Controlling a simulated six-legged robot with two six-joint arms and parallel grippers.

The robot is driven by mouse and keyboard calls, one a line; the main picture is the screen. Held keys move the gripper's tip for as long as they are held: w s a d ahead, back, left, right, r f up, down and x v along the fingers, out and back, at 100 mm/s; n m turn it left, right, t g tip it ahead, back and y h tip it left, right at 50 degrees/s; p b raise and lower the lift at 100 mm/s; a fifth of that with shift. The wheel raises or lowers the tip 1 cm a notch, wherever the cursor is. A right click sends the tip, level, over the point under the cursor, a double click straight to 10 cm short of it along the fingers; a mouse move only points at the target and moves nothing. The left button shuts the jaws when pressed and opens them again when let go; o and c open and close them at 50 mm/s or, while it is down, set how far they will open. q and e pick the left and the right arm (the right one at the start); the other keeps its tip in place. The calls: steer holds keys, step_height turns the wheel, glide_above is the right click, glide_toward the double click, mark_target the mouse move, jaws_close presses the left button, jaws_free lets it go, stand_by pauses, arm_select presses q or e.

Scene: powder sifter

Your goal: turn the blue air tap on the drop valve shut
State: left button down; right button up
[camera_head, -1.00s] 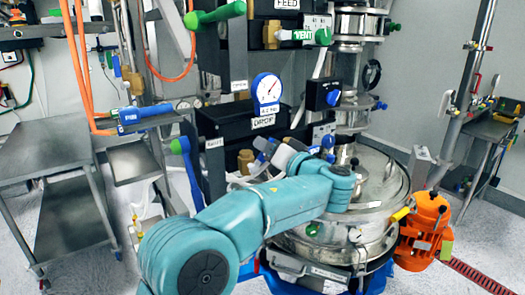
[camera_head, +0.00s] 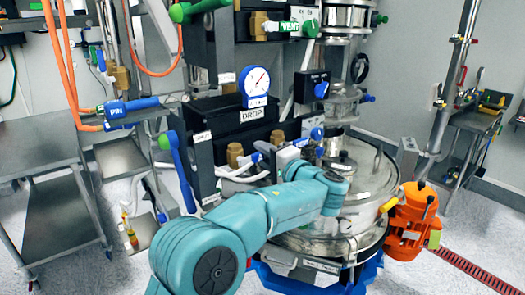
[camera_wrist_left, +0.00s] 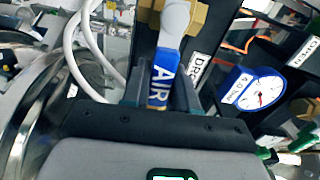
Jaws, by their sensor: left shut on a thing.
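The blue air tap (camera_wrist_left: 160,88) shows in the left wrist view as a blue handle lettered AIR, with a grey upper part in front of a brass fitting (camera_wrist_left: 187,17). My left gripper (camera_wrist_left: 158,98) is shut on this handle, one dark finger on each side. In the head view my left gripper (camera_head: 272,156) is at the front of the drop valve, below the DROP label (camera_head: 252,115). My teal arm and the gripper body hide most of the tap there. My right gripper is not in view.
A round blue-rimmed gauge (camera_head: 256,82) sits above the DROP label. A steel sifter lid (camera_head: 368,165) and an orange motor (camera_head: 412,220) are at the right. A long blue handle (camera_head: 182,172) hangs left of the valve. White hoses (camera_wrist_left: 88,50) run close by the gripper.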

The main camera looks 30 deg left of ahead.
arm_select(q)
steer(key=shift+d+f+m, duration=0.15)
steer(key=shift+f+m, duration=0.1)
steer(key=shift+m, duration=0.15)
steer(key=shift+f, duration=0.1)
steer(key=c, duration=1)
jaws_free()
steer(key=shift+o, duration=0.2)
steer(key=shift+d, duration=0.15)
steer(key=b+v, duration=0.4)
steer(key=v, duration=1.2)
steer(key=shift+d, duration=0.1)
steer(key=shift+f, duration=0.1)
